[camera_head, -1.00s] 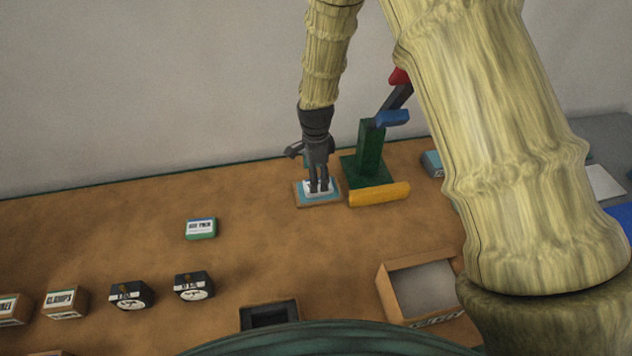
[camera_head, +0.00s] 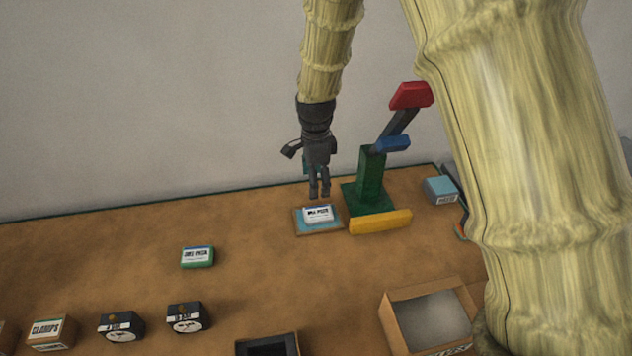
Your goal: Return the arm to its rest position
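My gripper (camera_head: 319,193) points down above a white labelled box (camera_head: 318,214) that lies on a small blue pad with a wooden rim (camera_head: 335,228). A small gap shows between the fingertips and the box. The fingers are close together, with nothing seen between them; how far apart they are is too small to tell. My arm comes down from the top of the view, and a large link of it covers the right side.
A green stand (camera_head: 370,175) with red and blue parts and a yellow bar (camera_head: 380,221) stands just right of the pad. A green-edged box (camera_head: 197,257), black gauges (camera_head: 187,318), an open carton (camera_head: 396,308) and a light blue box (camera_head: 440,190) are on the table. The middle is clear.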

